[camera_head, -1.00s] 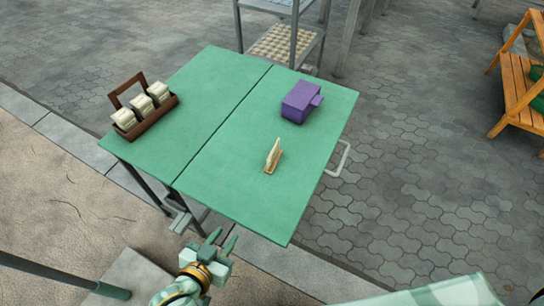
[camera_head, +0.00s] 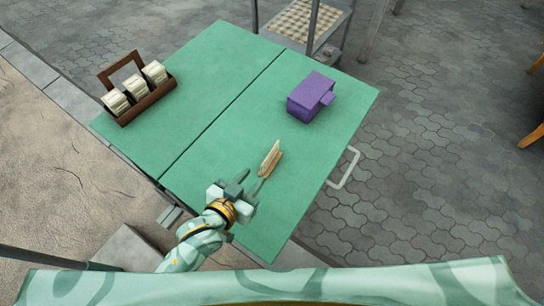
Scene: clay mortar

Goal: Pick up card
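A small cream card (camera_head: 270,155) stands upright in a light wooden holder (camera_head: 274,166) on the right half of the green table (camera_head: 220,145). My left gripper (camera_head: 254,177) is over the near part of the table, just short of the card and to its lower left. Its two fingers are apart and point toward the card, with nothing visible between them. I cannot tell whether a fingertip touches the holder. My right gripper is not in view.
A purple box (camera_head: 310,97) with a side tab sits behind the card to the right. A brown carrier (camera_head: 148,100) with pale card stacks stands on the table's left. A metal handle (camera_head: 345,169) juts from the right edge. A shelf rack (camera_head: 305,20) stands behind.

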